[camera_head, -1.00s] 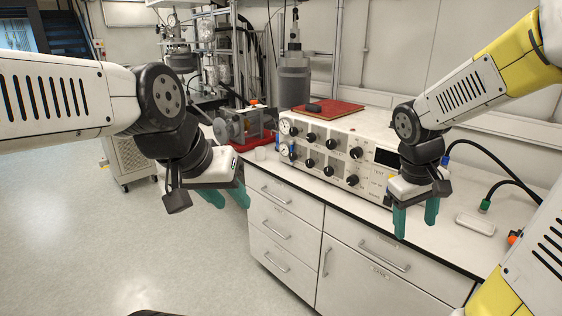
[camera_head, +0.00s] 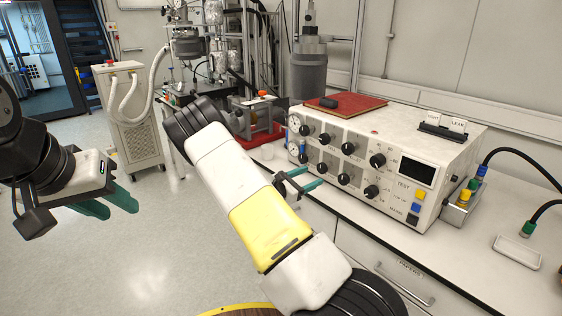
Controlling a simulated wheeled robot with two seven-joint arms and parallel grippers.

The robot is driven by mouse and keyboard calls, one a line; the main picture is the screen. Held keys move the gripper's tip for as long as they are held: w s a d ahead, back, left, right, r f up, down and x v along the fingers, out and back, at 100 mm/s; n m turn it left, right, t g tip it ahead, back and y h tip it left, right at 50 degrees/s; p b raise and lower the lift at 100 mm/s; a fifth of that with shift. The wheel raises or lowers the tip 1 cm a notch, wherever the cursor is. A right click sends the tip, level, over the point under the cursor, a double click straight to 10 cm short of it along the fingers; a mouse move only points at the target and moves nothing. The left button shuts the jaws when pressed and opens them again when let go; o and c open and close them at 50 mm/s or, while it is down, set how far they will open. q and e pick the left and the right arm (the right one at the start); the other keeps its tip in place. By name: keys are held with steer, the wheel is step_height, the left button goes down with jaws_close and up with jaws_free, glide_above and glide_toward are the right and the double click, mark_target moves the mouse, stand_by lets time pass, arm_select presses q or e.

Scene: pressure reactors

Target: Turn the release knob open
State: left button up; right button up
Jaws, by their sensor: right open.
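The white control box (camera_head: 400,140) stands on the bench with two rows of black knobs on its front. The upper row runs from a left knob (camera_head: 306,130) to a right knob (camera_head: 378,160); the lower row ends at a right knob (camera_head: 372,191). The knob labels are too small to read, so I cannot tell which is the release knob. My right gripper (camera_head: 314,176) is open and empty in front of the lower row's left part; contact is not visible. My forearm hides its body. My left gripper (camera_head: 122,211) is open and empty over the floor at left.
A red board with a black item (camera_head: 345,105) lies on the box. A connector block with cables (camera_head: 460,205) and a small white tray (camera_head: 517,251) are at right. A red tray with equipment (camera_head: 262,136) is behind left. Drawers (camera_head: 395,275) are below; the left floor is clear.

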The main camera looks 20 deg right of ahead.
mark_target(320, 169)
steer(key=shift+n+t, duration=0.3)
steer(key=x, duration=0.3)
steer(key=w+x, duration=0.1)
steer(key=x, duration=0.3)
steer(key=shift+w+f, duration=0.1)
steer(key=shift+w, duration=0.1)
jaws_close()
